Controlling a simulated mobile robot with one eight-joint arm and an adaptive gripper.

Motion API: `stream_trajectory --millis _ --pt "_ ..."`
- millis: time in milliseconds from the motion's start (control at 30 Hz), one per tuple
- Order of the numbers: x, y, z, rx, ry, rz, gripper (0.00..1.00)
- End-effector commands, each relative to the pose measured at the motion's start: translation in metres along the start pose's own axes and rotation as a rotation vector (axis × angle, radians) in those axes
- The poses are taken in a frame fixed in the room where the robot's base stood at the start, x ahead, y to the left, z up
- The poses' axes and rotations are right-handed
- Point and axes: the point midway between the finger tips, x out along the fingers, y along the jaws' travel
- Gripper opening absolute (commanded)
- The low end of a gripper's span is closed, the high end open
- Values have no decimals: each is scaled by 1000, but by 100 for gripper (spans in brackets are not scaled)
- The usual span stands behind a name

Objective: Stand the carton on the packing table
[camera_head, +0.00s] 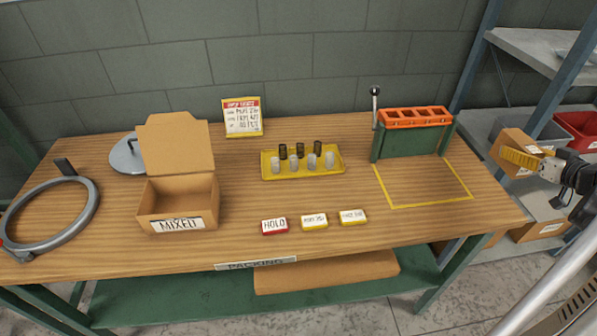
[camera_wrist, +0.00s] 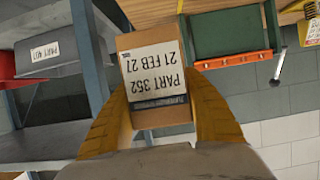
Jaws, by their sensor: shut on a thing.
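The carton (camera_head: 509,147) is a small brown cardboard box at the right of the head view, off the table's right end. My gripper (camera_head: 523,158) has its yellow fingers shut on it and holds it in the air beside the shelf rack. In the wrist view the carton (camera_wrist: 154,68) sits between the two yellow fingers, its white label reading PART 352, 21 FEB 21, upside down. The packing table (camera_head: 350,242) is wooden, with a PACKING sign on its front edge. A yellow taped outline (camera_head: 420,205) on its right part is empty.
A green stand with an orange slotted top (camera_head: 415,118) and a lever is behind the outline. A yellow tray (camera_head: 330,169) holds several small cylinders. An open MIXED box (camera_head: 160,192), three label blocks and a grey ring (camera_head: 92,205) are further left. Shelves (camera_head: 540,42) stand right.

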Motion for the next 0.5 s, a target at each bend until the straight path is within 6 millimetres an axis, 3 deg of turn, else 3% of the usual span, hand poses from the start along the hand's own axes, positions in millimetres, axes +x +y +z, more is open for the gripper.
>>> stream_trajectory --millis 100,267,367,500 --pt "-7 15 6 1 5 6 10" --pt "-9 19 7 1 6 7 10" --pt "-8 16 8 0 6 7 10" --pt "-2 -4 21 0 6 7 10"
